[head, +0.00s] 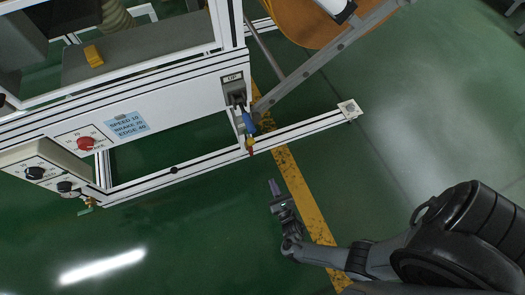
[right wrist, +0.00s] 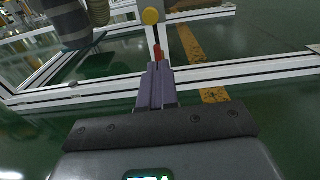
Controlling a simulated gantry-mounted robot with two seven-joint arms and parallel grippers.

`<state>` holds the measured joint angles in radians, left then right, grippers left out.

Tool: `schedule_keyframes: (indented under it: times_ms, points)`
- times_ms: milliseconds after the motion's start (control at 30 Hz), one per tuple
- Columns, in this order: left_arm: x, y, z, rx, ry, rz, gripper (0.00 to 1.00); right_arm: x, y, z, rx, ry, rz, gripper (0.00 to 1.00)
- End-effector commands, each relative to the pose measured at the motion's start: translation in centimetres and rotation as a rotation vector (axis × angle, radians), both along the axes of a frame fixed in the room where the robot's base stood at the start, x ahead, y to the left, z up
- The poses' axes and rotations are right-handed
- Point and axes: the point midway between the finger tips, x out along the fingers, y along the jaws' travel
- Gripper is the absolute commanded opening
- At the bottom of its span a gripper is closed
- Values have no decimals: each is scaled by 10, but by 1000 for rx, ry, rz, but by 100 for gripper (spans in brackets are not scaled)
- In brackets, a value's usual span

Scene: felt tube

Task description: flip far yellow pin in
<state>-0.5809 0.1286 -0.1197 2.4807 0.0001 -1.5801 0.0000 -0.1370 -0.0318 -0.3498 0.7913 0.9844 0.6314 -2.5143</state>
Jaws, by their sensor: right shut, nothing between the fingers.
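A small yellow part (head: 249,142) with a red tip hangs below a blue piece (head: 248,123) at the machine's corner post. In the right wrist view, a round yellow end (right wrist: 151,16) shows straight ahead, with a red piece (right wrist: 157,51) just below it. I cannot tell for sure whether this is the far yellow pin. My right gripper (head: 273,186) is shut and empty, below and right of the red tip in the head view, apart from it. Its purple fingers (right wrist: 156,84) point toward the red piece. My left gripper is out of view.
The white machine frame (head: 170,171) has a low rail reaching right to a foot plate (head: 349,109). A yellow block (head: 93,56) lies on a grey plate. A red knob (head: 86,143) sits on the front panel. The green floor around my right arm is clear.

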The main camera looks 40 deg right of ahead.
Motion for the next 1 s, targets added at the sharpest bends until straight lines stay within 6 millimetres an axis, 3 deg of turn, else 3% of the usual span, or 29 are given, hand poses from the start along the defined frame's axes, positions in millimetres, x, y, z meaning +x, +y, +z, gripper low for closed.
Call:
schedule_keyframes:
  times_ms: [33, 200, 667, 867, 1000]
  points:
    - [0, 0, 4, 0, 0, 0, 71, 10, 2, 10, 5, -17, 1, 0]
    - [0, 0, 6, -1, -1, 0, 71, 23, 3, 19, 9, -38, 0, 0]
    - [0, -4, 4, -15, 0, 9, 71, 28, 1, 19, 11, -41, -1, 0]
    - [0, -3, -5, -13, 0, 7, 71, 48, -7, 17, 11, -42, -1, 0]
    - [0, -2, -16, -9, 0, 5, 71, 71, -16, 16, 10, -44, 0, 0]
